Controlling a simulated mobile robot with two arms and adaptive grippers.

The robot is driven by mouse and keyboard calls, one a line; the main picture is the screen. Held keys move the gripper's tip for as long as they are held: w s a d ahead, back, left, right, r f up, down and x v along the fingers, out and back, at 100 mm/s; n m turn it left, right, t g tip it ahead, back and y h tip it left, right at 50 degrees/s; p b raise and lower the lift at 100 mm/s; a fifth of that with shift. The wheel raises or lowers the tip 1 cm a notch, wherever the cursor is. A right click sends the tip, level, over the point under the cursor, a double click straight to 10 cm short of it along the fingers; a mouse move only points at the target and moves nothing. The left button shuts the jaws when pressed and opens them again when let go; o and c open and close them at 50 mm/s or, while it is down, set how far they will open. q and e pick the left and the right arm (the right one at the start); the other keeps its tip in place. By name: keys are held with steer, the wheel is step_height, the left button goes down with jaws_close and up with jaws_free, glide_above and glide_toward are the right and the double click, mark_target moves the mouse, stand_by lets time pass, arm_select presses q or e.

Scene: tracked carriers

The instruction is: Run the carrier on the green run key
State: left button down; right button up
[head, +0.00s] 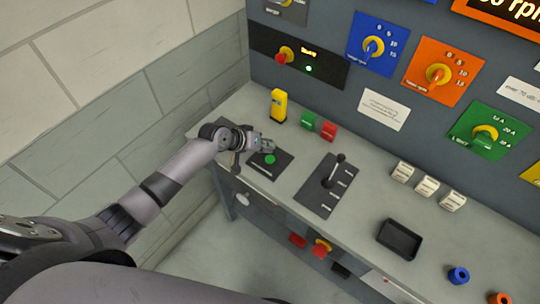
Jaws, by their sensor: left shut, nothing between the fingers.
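My left gripper (267,144) is shut and empty. It is low over the bench, just behind a round green button (270,159) on a black plate (256,167). I cannot tell if it touches the plate. I cannot tell from this view which green control is the run key. No carrier can be clearly made out. My right gripper is not in view.
A yellow upright piece (279,105) stands behind the gripper. A lever (335,169) on a black plate is to the right. A black tray (399,240) and several white blocks stand farther right. The wall panel (330,110) closes off the back; bare bench lies between these.

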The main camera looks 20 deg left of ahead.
mark_target(268, 157)
arm_select(q)
step_height(268, 157, up, 3)
steer(key=shift+r+p, duration=0.15)
steer(key=shift+p, duration=1)
stand_by(1.1)
